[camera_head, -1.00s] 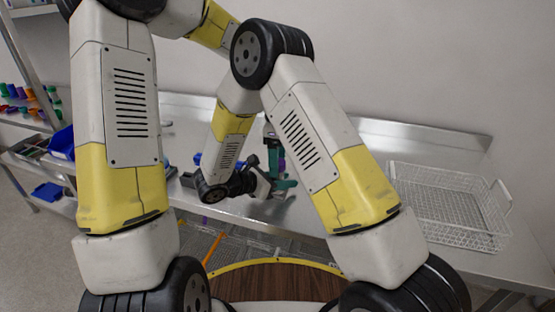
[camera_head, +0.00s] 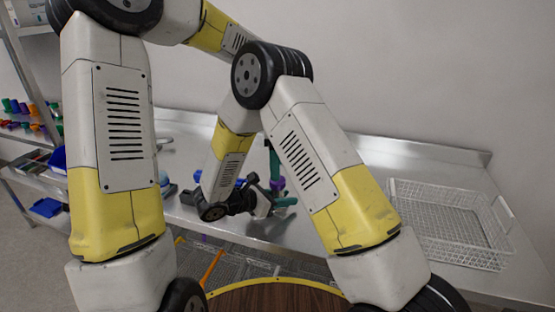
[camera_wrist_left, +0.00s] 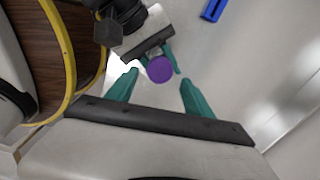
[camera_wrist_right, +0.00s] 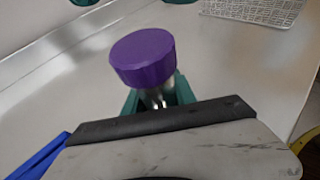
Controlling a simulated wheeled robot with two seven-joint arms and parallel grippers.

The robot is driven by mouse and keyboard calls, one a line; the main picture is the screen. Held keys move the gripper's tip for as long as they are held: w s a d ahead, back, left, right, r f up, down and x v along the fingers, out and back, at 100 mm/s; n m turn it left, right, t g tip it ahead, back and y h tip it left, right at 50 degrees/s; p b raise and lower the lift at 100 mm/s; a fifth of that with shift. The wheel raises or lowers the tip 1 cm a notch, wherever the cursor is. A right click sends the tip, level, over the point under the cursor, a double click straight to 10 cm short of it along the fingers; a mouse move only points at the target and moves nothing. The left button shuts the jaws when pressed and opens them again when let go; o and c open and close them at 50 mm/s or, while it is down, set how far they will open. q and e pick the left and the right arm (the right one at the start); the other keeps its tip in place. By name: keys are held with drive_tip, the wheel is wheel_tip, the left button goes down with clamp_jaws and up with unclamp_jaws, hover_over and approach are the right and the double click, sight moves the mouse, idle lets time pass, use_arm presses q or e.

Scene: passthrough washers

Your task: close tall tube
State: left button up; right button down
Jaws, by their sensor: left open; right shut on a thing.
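A tube with a purple cap (camera_wrist_right: 143,57) at its top is in my right gripper. Its clear, shiny body (camera_wrist_right: 157,97) shows below the cap between the green fingers. I cannot tell whether the cap is fully seated. In the head view the cap is a small purple spot (camera_head: 278,183) above my right gripper (camera_head: 284,201), which is shut on the tube. My left gripper (camera_head: 273,158) points down from above the cap. The left wrist view shows its green fingers open, spread to either side of the cap (camera_wrist_left: 160,69) and apart from it. The tube's lower part is hidden.
A white wire basket (camera_head: 450,235) stands on the metal counter at the right. A blue object lies on the counter, seen in the left wrist view (camera_wrist_left: 214,9). A shelf with colourful small items (camera_head: 22,108) is at the far left. The counter between gripper and basket is clear.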

use_arm(q)
drive_tip(key=n, duration=0.3)
drive_tip(key=shift+r+n, duration=0.3)
drive_tip(key=shift+r, duration=0.1)
drive_tip(key=n, duration=0.2)
drive_tip(key=r+n, duration=0.1)
drive_tip(key=n, duration=0.1)
drive_tip(key=shift+n, duration=0.4)
drive_tip(key=n, duration=0.4)
drive_tip(key=shift+r, duration=0.4)
drive_tip(key=n, duration=0.3)
drive_tip(key=shift+r+n, duration=0.4)
drive_tip(key=shift+f, duration=4.05)
